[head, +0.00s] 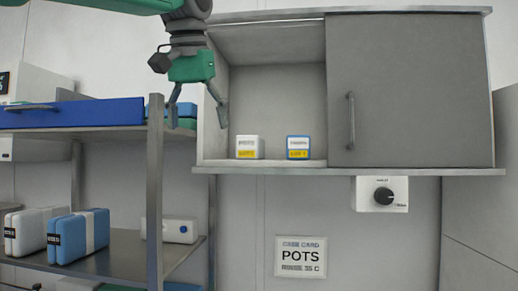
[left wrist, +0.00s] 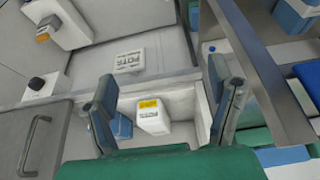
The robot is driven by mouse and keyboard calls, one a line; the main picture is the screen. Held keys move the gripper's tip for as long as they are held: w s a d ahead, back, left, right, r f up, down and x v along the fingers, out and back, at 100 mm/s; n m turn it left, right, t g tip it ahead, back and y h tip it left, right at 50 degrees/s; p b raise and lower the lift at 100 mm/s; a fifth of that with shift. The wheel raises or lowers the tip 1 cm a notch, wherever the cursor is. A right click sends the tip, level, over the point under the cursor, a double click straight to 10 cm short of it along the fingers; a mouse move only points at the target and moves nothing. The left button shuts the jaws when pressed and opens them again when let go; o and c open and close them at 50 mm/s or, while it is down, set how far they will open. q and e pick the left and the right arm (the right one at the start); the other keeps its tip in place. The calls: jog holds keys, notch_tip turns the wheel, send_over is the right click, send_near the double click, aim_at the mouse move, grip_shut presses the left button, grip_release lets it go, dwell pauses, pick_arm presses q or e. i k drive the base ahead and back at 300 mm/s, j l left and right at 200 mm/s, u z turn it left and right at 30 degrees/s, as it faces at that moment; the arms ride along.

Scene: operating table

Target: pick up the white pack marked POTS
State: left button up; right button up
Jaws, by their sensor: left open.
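A small white pack (head: 249,147) with a yellow lower label stands in the open left part of the wall cabinet. Its lettering is too small for me to read. It also shows in the left wrist view (left wrist: 153,118), between and beyond my fingers. A blue and white pack (head: 298,147) stands to its right, apart from it; in the left wrist view this pack (left wrist: 122,127) is partly hidden by a finger. My left gripper (head: 198,118) is open and empty, pointing down at the cabinet's left edge, up and left of the white pack. My right gripper is not in view.
The cabinet's grey door (head: 410,95) covers its right part. A card reading POTS (head: 300,257) is on the wall below, near a dial box (head: 381,194). At left, a metal rack (head: 155,200) holds a blue bin (head: 75,113) and several blue and white packs.

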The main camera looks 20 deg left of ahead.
aim_at(248, 147)
jog(key=i, duration=0.85)
